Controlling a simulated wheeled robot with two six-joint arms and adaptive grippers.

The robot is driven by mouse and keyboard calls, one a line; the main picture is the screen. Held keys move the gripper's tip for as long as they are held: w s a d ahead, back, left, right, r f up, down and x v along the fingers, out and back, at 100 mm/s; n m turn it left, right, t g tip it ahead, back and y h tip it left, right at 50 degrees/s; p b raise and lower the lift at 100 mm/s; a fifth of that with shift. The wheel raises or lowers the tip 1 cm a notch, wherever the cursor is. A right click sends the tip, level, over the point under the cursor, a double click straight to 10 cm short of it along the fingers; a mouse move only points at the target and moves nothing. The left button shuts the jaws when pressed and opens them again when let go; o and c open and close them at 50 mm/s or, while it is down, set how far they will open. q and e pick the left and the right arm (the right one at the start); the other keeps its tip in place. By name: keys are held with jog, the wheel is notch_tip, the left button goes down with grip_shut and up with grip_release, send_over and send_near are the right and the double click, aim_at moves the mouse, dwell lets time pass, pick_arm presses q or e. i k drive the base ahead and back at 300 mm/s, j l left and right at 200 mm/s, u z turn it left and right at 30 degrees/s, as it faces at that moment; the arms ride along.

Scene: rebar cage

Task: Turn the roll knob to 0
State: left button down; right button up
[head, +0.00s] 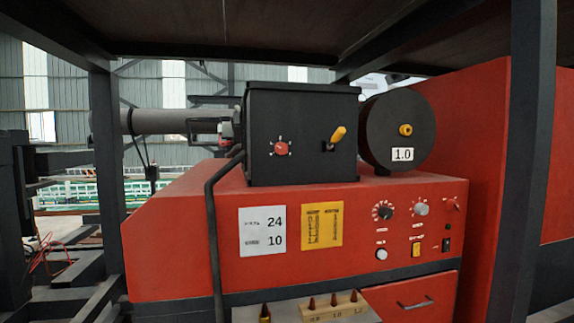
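A red knob (281,148) sits on the front of a black box (316,110), with small marks around it. The lettering is too small to read, so I cannot tell which is the roll knob or where any pointer stands. Neither of my grippers is in view.
A yellow lever (338,135) sticks out of the box. A black spool (384,118) labelled 1.0 stands beside it. A white card (263,231) reads 24 and 10. A dark bent bar (213,215) and dark posts (522,150) stand in front of the red machine.

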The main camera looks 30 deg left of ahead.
aim_at(281, 148)
jog(key=j+u, duration=0.2)
jog(key=u, duration=0.7)
jog(key=j+u, duration=0.15)
jog(key=j, duration=0.6)
jog(key=i+j+u, duration=0.2)
jog(key=j, duration=0.5)
jog(key=k+j, duration=0.05)
